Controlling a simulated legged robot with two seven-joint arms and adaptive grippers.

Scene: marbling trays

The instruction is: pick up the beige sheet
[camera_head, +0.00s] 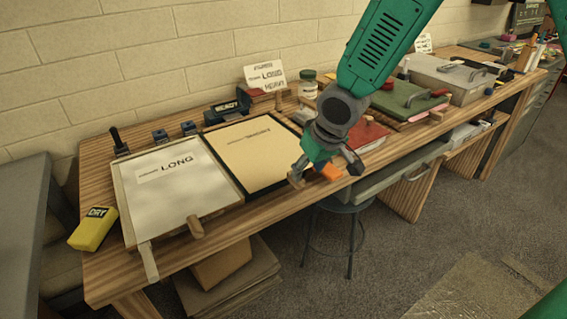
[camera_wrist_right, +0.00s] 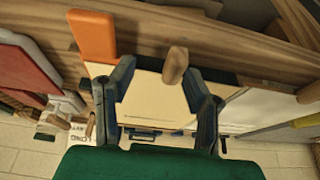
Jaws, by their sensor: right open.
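The beige sheet (camera_head: 245,155) lies flat in a dark-rimmed tray in the middle of the table, with dark lettering on it. It also shows in the right wrist view (camera_wrist_right: 146,105), beyond and between my fingers. My right gripper (camera_head: 326,169) is above the table's front edge, just right of the sheet's near right corner. In the wrist view its two fingers (camera_wrist_right: 160,72) are apart, with nothing held between them. A wooden peg (camera_wrist_right: 175,66) shows between the fingertips, near the sheet's edge. My left gripper is not in view.
A white sheet marked LONG (camera_head: 180,185) lies in the tray at the left, with a wooden peg (camera_head: 195,226) in front. A yellow DRY block (camera_head: 93,228) sits at the left edge. An orange piece (camera_wrist_right: 93,36) is close to my fingers. A stool (camera_head: 340,215) stands below.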

